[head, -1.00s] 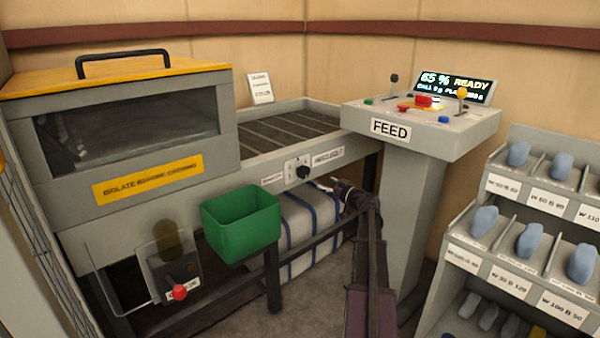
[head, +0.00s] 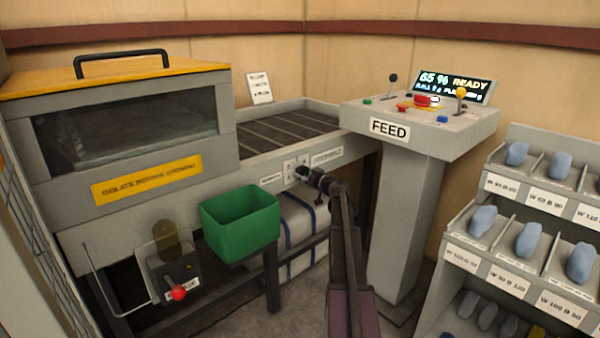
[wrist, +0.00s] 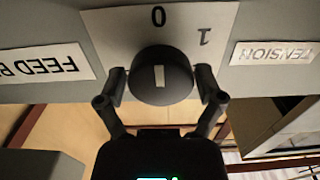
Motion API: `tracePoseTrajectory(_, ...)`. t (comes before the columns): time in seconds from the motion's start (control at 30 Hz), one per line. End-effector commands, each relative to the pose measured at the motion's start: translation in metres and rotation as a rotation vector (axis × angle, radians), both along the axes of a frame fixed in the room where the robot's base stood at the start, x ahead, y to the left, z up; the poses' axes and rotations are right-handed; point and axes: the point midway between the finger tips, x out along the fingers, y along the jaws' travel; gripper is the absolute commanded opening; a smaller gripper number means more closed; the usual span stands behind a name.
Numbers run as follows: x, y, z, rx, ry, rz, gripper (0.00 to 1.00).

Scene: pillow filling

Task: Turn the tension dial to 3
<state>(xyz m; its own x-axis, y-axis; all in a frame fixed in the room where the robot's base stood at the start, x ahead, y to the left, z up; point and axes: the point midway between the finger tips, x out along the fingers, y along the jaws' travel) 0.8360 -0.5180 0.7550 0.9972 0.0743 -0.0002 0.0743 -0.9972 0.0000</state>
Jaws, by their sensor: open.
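The tension dial (wrist: 160,88) is a round black knob with a white mark on its face, on a pale scale plate (wrist: 110,22). The wrist view is upside down; "0" and "1" show on the plate, and the mark lines up roughly with "0". Other numbers are hidden or out of view. My gripper (wrist: 161,76) is open, with one finger on each side of the knob; I cannot tell whether they touch it. In the head view my gripper (head: 304,174) is at the front rail and mostly hides the dial; the plate (head: 289,167) shows beside it.
A "TENSION" label (wrist: 272,53) and a "FEED" label (wrist: 45,66) flank the plate. The green bin (head: 240,225) hangs left of my arm. The feed console pedestal (head: 408,220) stands close on the right. A wrapped bale (head: 295,240) lies under the rail.

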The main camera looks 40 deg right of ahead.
Motion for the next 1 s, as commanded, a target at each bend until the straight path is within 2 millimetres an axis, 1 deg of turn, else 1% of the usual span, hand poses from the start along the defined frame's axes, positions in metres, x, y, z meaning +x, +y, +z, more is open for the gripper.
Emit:
tracePoseTrajectory(0.03,0.007,0.000,0.000,0.000,0.000,0.001,0.87)
tracePoseTrajectory(0.2,0.016,0.002,0.000,0.000,0.000,0.002,0.87)
tracePoseTrajectory(0.57,0.017,0.003,0.000,0.000,0.000,0.002,0.87)
tracePoseTrajectory(0.6,0.017,0.003,0.000,0.000,0.000,0.002,0.75)
tracePoseTrajectory(0.67,0.017,0.003,0.000,0.000,0.000,0.002,0.57)
tracePoseTrajectory(0.7,0.017,0.003,0.000,0.000,0.000,0.002,0.45)
tracePoseTrajectory(0.77,0.017,0.003,0.000,0.000,0.000,0.002,0.28)
tracePoseTrajectory(0.83,0.020,0.000,0.000,0.000,0.000,0.004,0.28)
tracePoseTrajectory(1.0,0.018,0.003,0.000,0.008,0.001,0.002,0.28)
